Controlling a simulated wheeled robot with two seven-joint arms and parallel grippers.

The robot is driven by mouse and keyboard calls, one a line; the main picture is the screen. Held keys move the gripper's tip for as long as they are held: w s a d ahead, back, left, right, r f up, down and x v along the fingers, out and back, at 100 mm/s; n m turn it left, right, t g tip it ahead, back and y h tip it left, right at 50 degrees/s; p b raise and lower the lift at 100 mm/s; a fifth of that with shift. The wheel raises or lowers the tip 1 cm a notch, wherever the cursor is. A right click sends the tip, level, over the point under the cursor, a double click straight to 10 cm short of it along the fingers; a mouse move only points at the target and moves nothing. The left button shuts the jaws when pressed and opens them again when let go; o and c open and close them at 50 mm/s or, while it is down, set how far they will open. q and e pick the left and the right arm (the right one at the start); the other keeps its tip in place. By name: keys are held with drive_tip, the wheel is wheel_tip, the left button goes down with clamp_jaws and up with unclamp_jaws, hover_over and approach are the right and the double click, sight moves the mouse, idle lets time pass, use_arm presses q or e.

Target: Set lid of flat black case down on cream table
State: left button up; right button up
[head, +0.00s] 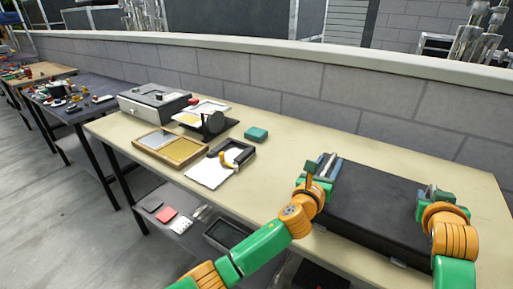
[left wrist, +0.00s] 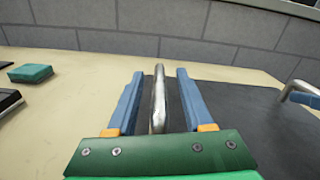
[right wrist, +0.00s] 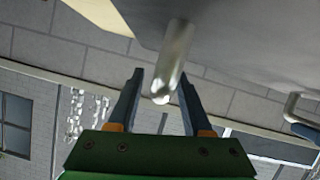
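The flat black case (head: 365,210) lies on the right part of the cream table (head: 268,172), its dark flat lid (left wrist: 235,115) on top. A metal bar handle (left wrist: 158,98) at the lid's left end stands between the fingers of my left gripper (head: 326,168), which are open with gaps on both sides. A second metal handle (right wrist: 174,60) at the right end reaches between the open fingers of my right gripper (head: 432,193). I cannot tell whether the lid is seated or slightly raised.
A teal block (head: 256,134), a black frame (head: 238,152), a white sheet (head: 210,173), a wooden tray (head: 170,147) and a grey-black box (head: 153,101) stand left of the case. Bare tabletop lies between them and the case. A block wall (head: 300,90) runs behind.

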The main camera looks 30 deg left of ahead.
use_arm(q)
drive_tip(key=shift+s+f, duration=0.1)
drive_tip(key=shift+s, duration=0.15)
use_arm(e)
drive_tip(key=shift+w, duration=0.1)
drive_tip(key=v, duration=1.2)
use_arm(q)
drive_tip(key=s, duration=1.1)
drive_tip(key=shift+s+a, duration=0.2)
use_arm(e)
drive_tip(key=shift+f, duration=0.1)
use_arm(q)
drive_tip(key=shift+s, duration=0.1)
